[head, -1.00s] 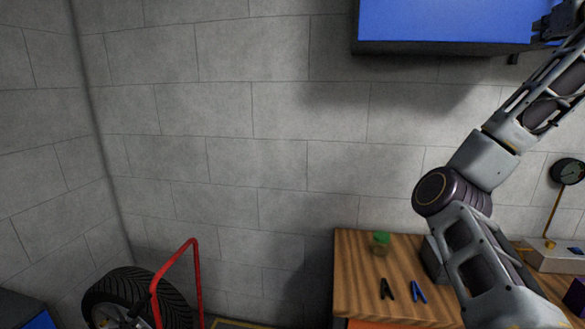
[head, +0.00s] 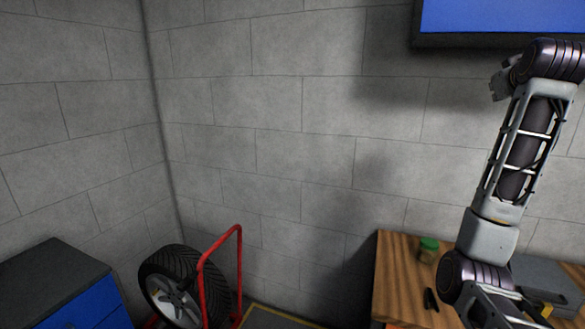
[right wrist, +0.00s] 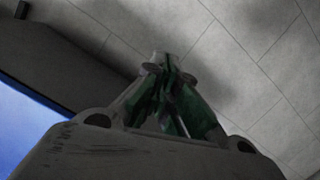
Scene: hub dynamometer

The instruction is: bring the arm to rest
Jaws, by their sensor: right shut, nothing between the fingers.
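My right arm (head: 522,150) rises along the right side of the head view, its dark upper joint level with the lower part of the screen. My left gripper and arm are not in view.
A wooden bench (head: 400,280) at lower right holds a green-lidded jar (head: 428,249) and a grey case (head: 548,277). A blue screen (head: 500,18) hangs on the wall above. A tyre (head: 180,282), red frame (head: 207,275) and blue cabinet (head: 85,306) stand at left.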

